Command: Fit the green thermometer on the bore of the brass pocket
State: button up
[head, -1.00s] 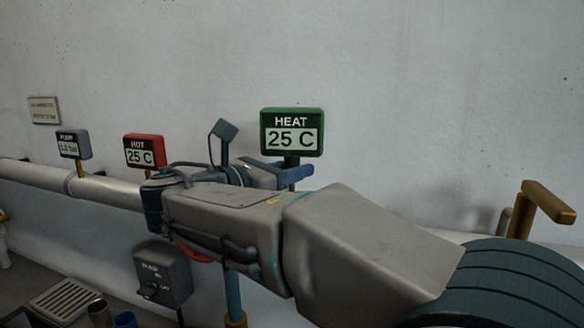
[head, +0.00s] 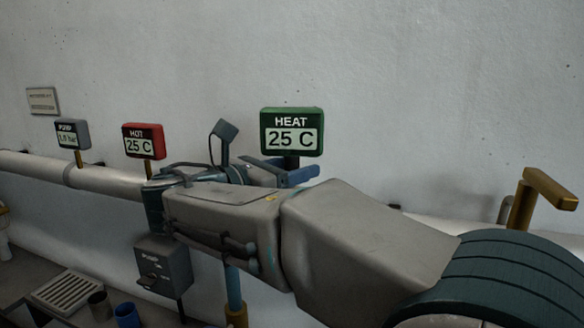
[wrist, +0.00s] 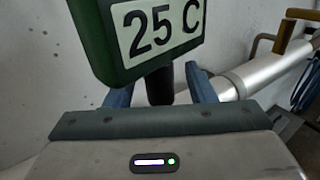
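The green thermometer (head: 292,131), reading HEAT 25 C, stands upright above the pipe line in the head view. It also fills the top of the wrist view (wrist: 150,45), where its dark stem (wrist: 160,88) drops between the blue fingers of my gripper (wrist: 160,92). Gaps show between the stem and both fingers, so my gripper is open around the stem. In the head view my gripper (head: 285,173) is just below the display. The lower end of the stem and the brass pocket under it are hidden behind my gripper and arm, so seating cannot be seen.
A white pipe (head: 110,180) runs along the wall. The red HOT thermometer (head: 143,141) and grey PUMP gauge (head: 72,134) stand on it at left. A brass handle (head: 540,192) is at right. A grey switch box (head: 162,265) is below my gripper.

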jog(key=b+v, duration=0.2)
jog(key=v, duration=1.1)
jog(key=shift+s+a, duration=0.25)
jog(key=shift+a, duration=0.05)
